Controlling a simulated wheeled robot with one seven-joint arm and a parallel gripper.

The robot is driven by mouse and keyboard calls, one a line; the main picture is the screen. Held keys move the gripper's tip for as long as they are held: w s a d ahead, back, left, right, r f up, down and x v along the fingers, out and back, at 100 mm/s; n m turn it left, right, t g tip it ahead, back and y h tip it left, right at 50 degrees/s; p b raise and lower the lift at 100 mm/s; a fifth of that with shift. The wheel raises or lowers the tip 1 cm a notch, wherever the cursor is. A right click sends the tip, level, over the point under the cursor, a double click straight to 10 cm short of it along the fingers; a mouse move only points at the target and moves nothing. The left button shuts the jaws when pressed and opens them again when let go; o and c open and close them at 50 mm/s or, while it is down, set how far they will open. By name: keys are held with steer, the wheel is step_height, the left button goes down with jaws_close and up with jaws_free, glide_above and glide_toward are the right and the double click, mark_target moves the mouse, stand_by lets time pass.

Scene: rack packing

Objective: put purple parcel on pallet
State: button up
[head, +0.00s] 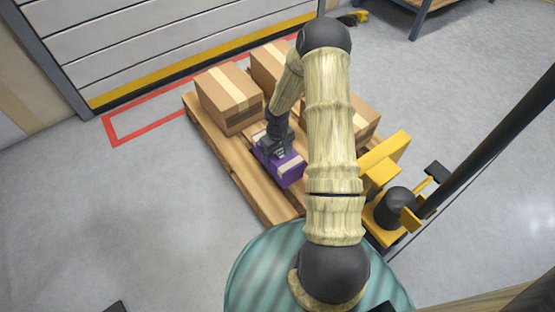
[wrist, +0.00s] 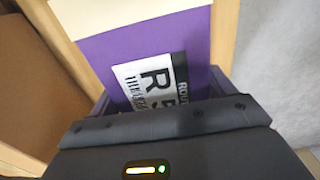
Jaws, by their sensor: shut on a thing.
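The purple parcel (head: 288,169) has a pale tape band and sits at the pallet's near part in the head view, low over or on the boards. I cannot tell whether it touches them. The wooden pallet (head: 232,170) lies on the floor and bears several brown boxes. My gripper (head: 271,148) is on top of the parcel and shut on it. In the wrist view the purple parcel (wrist: 105,62) fills the middle, with a black and white label reading "R 5", between the fingers of my gripper (wrist: 165,100). My arm hides part of the pallet's right side.
A brown box (head: 230,98) stands left of the parcel, another (head: 268,62) behind, and one (head: 367,118) right, partly behind my arm. A yellow pallet jack (head: 385,165) stands at the right. Open floor lies left of the pallet.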

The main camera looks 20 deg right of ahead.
steer(key=shift+r, duration=0.1)
steer(key=shift+f+b, duration=1.25)
steer(key=shift+f, duration=0.65)
steer(key=o, duration=1.4)
steer(key=shift+f, duration=0.1)
step_height(320, 180, up, 12)
steer(key=p, duration=0.6)
steer(key=shift+p, duration=0.35)
